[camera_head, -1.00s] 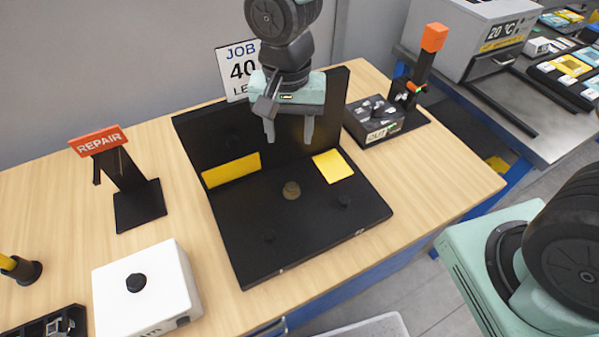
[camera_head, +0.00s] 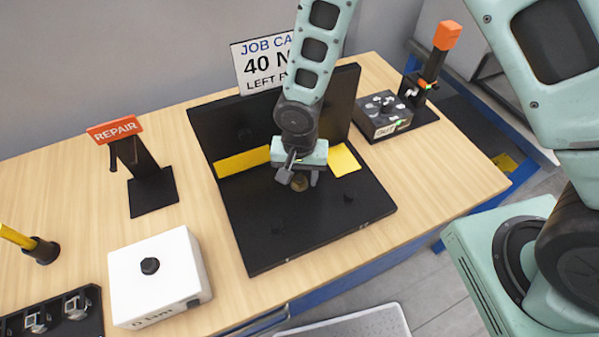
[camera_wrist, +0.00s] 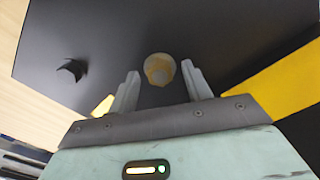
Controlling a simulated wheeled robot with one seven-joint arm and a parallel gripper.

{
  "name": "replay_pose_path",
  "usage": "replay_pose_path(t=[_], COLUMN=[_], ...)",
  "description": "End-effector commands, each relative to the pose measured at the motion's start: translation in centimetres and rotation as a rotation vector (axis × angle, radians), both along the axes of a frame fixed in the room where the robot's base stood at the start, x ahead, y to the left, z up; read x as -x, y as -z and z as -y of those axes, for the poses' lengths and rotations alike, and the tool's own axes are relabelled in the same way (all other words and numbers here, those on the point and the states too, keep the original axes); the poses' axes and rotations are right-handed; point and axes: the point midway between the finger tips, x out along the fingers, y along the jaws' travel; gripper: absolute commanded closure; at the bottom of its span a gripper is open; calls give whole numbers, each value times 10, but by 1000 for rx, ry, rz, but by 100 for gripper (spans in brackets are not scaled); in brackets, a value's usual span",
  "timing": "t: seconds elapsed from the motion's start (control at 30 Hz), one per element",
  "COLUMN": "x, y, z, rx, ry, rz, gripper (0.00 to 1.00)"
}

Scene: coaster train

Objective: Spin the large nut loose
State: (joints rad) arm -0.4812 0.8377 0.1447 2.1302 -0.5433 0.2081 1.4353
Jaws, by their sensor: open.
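The large nut appears as a round brass-coloured piece (camera_head: 299,183) on the black board (camera_head: 290,235), partly hidden behind my gripper in the head view. In the wrist view the brass nut (camera_wrist: 159,69) shows with a paler ring around it, centred just beyond my fingertips. My gripper (camera_head: 298,180) points down over the board, close to the nut. In the wrist view its two fingers (camera_wrist: 160,80) are apart, with the nut ahead between their lines. I cannot tell whether either finger touches it.
Yellow patches (camera_head: 243,162) and (camera_head: 345,160) lie along the board's back. A REPAIR stand (camera_head: 150,190) and a white box (camera_head: 160,275) with a black knob are left. A dark OUT box (camera_head: 384,115) stands at the back right. Small black knobs sit on the board.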

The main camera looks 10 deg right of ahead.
Motion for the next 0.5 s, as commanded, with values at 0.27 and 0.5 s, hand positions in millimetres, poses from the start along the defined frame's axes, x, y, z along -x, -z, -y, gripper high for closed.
replay_pose_path(t=[0.27, 0.5], x=[0, 0], y=[2, 1], z=[0, 0], rx=[0, 0], ry=[1, 1], rz=[0, 0], gripper=[51, 96])
